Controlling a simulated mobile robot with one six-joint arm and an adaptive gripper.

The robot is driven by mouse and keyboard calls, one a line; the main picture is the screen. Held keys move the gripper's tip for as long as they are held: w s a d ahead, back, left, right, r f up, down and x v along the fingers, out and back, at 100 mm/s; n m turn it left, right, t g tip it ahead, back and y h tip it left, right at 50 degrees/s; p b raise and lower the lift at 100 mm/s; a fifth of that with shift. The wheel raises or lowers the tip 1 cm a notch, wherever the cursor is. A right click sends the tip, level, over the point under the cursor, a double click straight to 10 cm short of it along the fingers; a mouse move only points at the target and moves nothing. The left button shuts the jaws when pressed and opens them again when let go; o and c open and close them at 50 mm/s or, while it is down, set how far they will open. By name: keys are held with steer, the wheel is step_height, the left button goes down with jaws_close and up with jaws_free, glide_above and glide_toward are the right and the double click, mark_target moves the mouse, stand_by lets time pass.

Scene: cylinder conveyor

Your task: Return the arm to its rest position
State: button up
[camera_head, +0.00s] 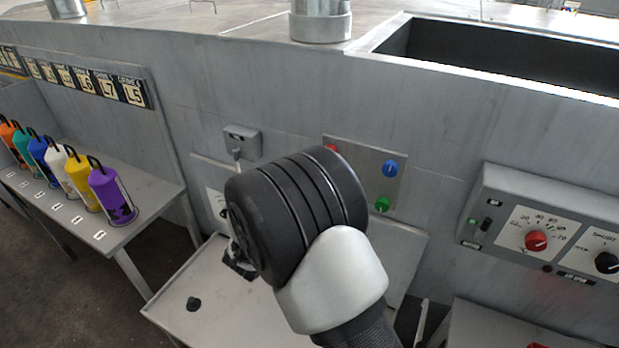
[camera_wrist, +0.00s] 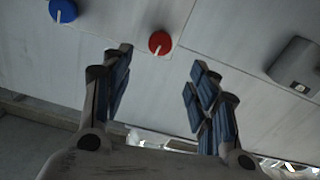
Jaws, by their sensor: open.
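My gripper (camera_wrist: 160,78) is open and empty in the wrist view, its two blue-padded fingers spread apart. My arm's black and white wrist fills the middle of the head view and hides most of the gripper; only a dark part of it (camera_head: 240,262) shows at the wrist's left. In the wrist view a red knob (camera_wrist: 160,42) appears between and beyond the fingertips, with a gap to both. A blue knob (camera_wrist: 62,10) is at the upper left.
A knob panel (camera_head: 365,160) is on the grey wall behind my wrist. Control boxes (camera_head: 480,195) are at right. A small table (camera_head: 215,310) lies below my wrist. Several coloured canisters (camera_head: 110,190) stand on a bench at left. An open bin (camera_head: 400,40) is at upper right.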

step_height(320, 180, up, 6)
steer(key=w+d+n+g+y+b, duration=0.1)
steer(key=d+y+b, duration=0.15)
steer(key=y, duration=0.35)
steer(key=s+d+r+n+g+y+b, duration=0.2)
steer(key=s+g+y, duration=0.1)
steer(key=s, duration=0.4)
steer(key=s+d+f+g+b, duration=0.1)
steer(key=s+d, duration=0.4)
steer(key=s, duration=0.5)
steer(key=s+d+f+g+h+b, duration=0.1)
steer(key=s+d+f+g, duration=0.3)
steer(key=s, duration=0.7)
steer(key=s+d+f+g+h+b, duration=0.1)
steer(key=s+d+f+g, duration=0.2)
steer(key=s+d, duration=0.3)
steer(key=s+f, duration=0.1)
steer(key=s, duration=0.3)
steer(key=shift+s, duration=0.25)
steer(key=shift+w+a+f, duration=0.1)
steer(key=shift+a, duration=0.1)
